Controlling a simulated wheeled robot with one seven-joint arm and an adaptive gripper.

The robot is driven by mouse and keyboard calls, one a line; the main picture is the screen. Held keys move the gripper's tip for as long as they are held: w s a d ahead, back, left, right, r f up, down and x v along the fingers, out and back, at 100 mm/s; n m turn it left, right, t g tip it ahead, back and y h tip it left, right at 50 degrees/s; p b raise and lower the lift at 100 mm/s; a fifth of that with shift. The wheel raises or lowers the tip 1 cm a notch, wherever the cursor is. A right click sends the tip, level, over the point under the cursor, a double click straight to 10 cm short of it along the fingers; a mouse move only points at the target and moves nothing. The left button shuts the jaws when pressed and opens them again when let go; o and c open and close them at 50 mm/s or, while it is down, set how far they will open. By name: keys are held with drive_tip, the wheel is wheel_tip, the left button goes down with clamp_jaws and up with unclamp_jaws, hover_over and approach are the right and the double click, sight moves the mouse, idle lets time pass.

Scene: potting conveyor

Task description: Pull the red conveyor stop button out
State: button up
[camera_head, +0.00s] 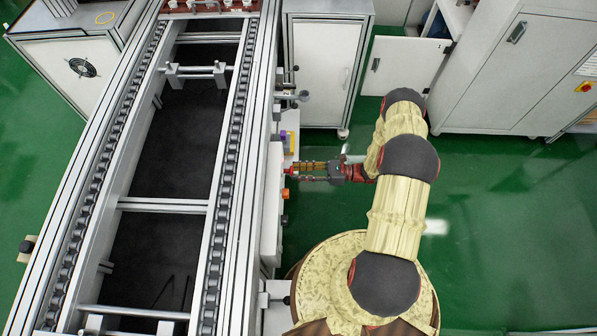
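The conveyor's control box (271,205) is a pale box on the right side of the conveyor, seen from above. A small red part, which looks like the red stop button (289,171), sticks out from the box's right face. My gripper (297,170) reaches in from the right, level with it, with its fingertips at or very near the red part. The fingers are small and partly merge with the red part. I cannot tell whether they are closed on it.
An orange-red knob (285,193) and a black knob (284,219) sit just below on the same face. A yellow and purple item (289,143) is just above. The conveyor rail (227,160) runs along the left. Green floor (500,220) is open to the right.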

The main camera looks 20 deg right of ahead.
drive_tip(key=o, duration=0.4)
drive_tip(key=shift+d, duration=0.1)
drive_tip(key=v, duration=1.1)
drive_tip(key=shift+s+d, duration=0.2)
drive_tip(key=shift+d, duration=0.15)
drive_tip(key=shift+f, duration=0.1)
